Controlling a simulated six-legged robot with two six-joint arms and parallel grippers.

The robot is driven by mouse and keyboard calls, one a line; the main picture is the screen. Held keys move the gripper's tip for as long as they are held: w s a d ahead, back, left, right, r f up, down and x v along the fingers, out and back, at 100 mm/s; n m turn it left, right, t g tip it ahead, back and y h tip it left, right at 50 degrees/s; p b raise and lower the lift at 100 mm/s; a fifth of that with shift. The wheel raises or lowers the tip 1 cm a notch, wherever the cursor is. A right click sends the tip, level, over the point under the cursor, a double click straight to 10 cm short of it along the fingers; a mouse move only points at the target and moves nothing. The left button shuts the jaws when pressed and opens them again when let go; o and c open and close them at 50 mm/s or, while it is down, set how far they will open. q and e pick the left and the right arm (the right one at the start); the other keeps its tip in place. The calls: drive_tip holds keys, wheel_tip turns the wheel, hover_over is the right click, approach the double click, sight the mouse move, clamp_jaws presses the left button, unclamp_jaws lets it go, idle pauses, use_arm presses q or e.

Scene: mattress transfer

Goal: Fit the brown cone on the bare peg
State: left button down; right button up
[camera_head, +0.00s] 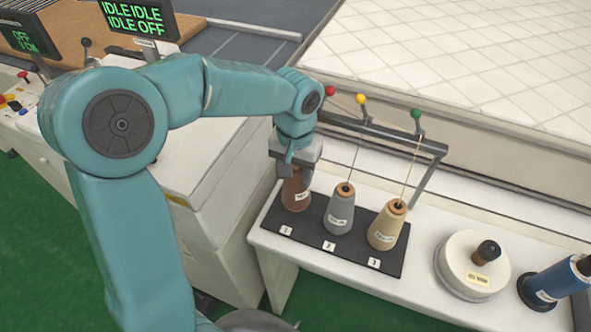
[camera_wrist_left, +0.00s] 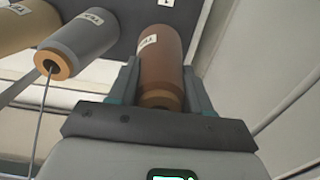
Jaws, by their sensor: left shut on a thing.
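The brown cone (camera_head: 296,192) stands upright at position 1, the left end of the black peg board (camera_head: 300,232). My left gripper (camera_head: 294,170) is above it, pointing down, with its fingers shut on the cone's upper part. In the left wrist view the brown cone (camera_wrist_left: 161,62) lies between the two fingers of the left gripper (camera_wrist_left: 158,92). The peg under the cone is hidden, and I cannot tell whether the cone's base touches the board. My right gripper is not in view.
A grey cone (camera_head: 339,211) and a tan cone (camera_head: 388,227) stand close to the right, with threads rising to a grey rail (camera_head: 385,132). A white round device (camera_head: 472,265) and a blue spool (camera_head: 556,281) are farther right.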

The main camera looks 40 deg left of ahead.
sight(295, 183)
use_arm(q)
drive_tip(key=shift+f+b, duration=1.6)
drive_tip(key=shift+f, duration=0.4)
drive_tip(key=shift+c, duration=2.1)
unclamp_jaws()
drive_tip(key=shift+r, duration=0.15)
wheel_tip(295, 183, up, 16)
drive_tip(key=p, duration=0.1)
